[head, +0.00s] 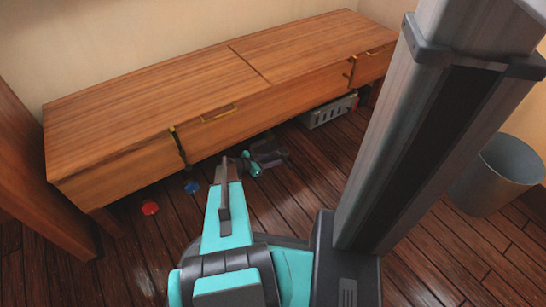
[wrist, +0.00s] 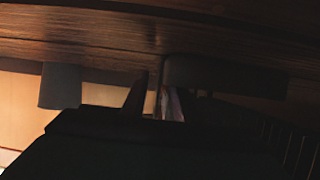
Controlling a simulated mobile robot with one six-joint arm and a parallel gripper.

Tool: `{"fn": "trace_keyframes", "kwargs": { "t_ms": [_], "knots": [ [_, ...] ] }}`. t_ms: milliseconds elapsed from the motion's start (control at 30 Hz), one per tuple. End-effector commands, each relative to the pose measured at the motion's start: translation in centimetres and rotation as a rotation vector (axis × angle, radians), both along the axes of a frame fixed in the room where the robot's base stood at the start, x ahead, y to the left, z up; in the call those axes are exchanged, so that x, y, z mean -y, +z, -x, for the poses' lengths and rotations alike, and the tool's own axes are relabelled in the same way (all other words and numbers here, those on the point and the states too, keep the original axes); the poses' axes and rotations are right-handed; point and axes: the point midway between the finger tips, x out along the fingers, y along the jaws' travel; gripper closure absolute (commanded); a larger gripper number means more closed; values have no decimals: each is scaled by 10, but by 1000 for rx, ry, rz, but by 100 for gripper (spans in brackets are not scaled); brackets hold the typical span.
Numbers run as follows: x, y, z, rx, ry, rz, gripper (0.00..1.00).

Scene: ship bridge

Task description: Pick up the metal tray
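A grey metal piece with a row of holes in its side, which looks like the metal tray (head: 330,111), lies on the floor under the right part of the wooden bench. Its far part is hidden by the bench. My gripper (head: 272,154) is low over the floor in front of the bench, left of the tray and apart from it. In the wrist view, the two fingers of my gripper (wrist: 154,98) stand a little apart, with nothing clear between them. That view is dark, and I cannot make out the tray in it.
The long wooden bench (head: 200,85) overhangs the tray. A red piece (head: 150,208) and a blue piece (head: 192,187) lie on the floor at left. A grey bin (head: 497,175) stands at right and shows in the wrist view (wrist: 60,86). Floor in front of the tray looks clear.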

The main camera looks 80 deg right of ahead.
Motion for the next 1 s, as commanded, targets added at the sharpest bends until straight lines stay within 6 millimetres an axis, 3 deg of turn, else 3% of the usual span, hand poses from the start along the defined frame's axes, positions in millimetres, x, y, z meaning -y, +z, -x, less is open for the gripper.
{"fn": "trace_keyframes", "kwargs": {
  "t_ms": [233, 800, 1000],
  "knots": [
    [13, -10, 16, -1, -1, 0, 73],
    [14, -9, 18, -1, -2, 0, 73],
    [14, -9, 18, -1, -2, 0, 100]
  ]
}}
